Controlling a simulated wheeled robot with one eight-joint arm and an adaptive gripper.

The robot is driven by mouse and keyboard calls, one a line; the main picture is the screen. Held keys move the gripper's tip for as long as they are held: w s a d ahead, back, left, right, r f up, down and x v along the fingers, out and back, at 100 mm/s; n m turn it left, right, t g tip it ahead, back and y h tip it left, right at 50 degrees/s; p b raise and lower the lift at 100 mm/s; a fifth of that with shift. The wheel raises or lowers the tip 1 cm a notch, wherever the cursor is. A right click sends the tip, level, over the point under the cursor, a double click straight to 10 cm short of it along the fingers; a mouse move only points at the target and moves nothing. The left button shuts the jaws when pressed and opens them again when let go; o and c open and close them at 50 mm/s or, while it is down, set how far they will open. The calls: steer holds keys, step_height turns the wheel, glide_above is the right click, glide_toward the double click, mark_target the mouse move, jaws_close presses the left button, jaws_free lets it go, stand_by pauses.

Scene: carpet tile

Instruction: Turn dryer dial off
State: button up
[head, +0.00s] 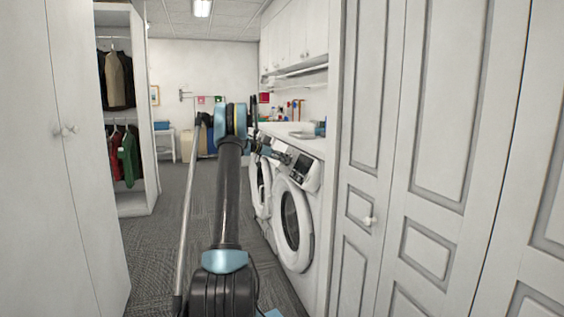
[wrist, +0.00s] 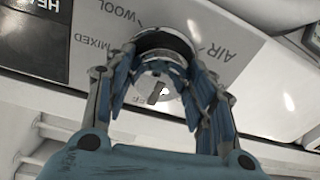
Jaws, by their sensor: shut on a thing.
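In the wrist view the dryer dial (wrist: 160,76) is a round, light knob with a dark line on its face. Lettering on the panel around it reads WOOL, MIXED and AIR; another label below is partly covered. My gripper (wrist: 157,88) has its blue fingers on both sides of the dial and is shut on it. In the head view a front-loading machine (head: 294,222) with a round door stands at right, and my gripper (head: 284,156) is at its upper control panel. The dial itself is too small to make out there.
A second front-loading machine (head: 262,185) stands just beyond. White panelled doors (head: 430,150) line the right side. An open wardrobe (head: 135,203) with hanging clothes and a white cabinet door (head: 60,200) are at left. The grey carpet (head: 165,240) between is clear.

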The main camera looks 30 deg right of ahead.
steer(key=shift+w, duration=0.1)
steer(key=o, duration=1.1)
steer(key=shift+c, duration=0.2)
steer(key=v, duration=1.2)
steer(key=shift+f, duration=0.1)
